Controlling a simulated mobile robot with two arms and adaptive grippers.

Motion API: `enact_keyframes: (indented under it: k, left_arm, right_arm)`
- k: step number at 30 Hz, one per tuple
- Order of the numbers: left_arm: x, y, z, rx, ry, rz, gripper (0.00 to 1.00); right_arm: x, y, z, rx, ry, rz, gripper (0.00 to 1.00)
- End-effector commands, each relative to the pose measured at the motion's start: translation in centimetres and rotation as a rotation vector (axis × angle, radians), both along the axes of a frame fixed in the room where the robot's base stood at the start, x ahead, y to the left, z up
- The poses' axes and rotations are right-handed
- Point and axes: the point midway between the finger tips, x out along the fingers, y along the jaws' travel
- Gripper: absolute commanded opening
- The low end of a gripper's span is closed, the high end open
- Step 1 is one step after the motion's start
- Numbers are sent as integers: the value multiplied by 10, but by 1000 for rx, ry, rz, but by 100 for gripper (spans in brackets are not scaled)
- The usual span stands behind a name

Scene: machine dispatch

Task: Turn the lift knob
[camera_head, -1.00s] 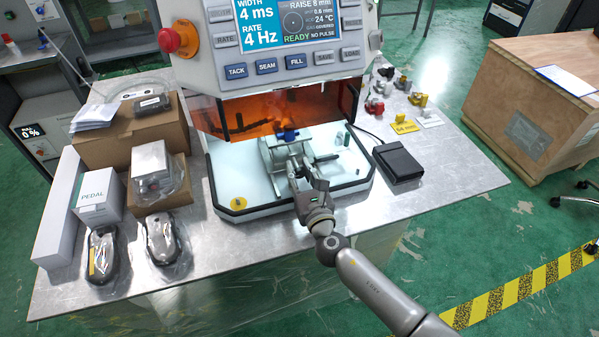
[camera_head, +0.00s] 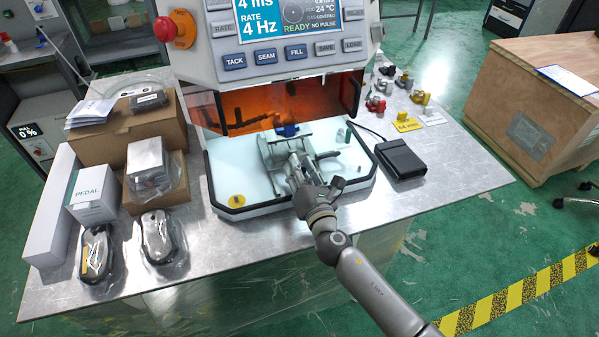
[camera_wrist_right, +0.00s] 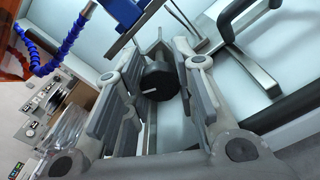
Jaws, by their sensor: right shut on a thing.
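The lift knob (camera_wrist_right: 157,82) is a dark round knob with a pale pointer mark, seen between the fingers in the right wrist view. My right gripper (camera_wrist_right: 155,72) is shut on it, with one grey finger on each side. In the head view my right gripper (camera_head: 297,163) reaches into the open front of the welding machine (camera_head: 285,80), over its white work tray (camera_head: 243,178). The knob is hidden there behind the gripper. My left gripper is not in view.
A black foot pedal (camera_head: 400,160) lies right of the tray. Boxes (camera_head: 130,130) and bagged devices (camera_head: 160,237) fill the bench's left side. Small coloured parts (camera_head: 377,103) lie at the back right. In the wrist view, a blue hose (camera_wrist_right: 62,45) hangs nearby.

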Motion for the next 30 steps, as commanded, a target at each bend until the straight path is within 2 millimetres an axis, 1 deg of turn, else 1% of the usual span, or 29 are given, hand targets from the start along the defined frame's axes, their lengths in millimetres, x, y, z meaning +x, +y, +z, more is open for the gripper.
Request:
enact_keyframes:
  k: [1,12,24,30]
  left_arm:
    - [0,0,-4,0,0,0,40]
    - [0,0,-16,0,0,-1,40]
    - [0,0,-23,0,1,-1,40]
    - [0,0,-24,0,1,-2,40]
  right_arm:
    - [-1,1,-4,44,17,1,2]
    - [-1,1,-3,378,127,0,2]
    - [-1,2,-2,734,244,0,2]
    - [-1,2,-2,878,290,1,2]
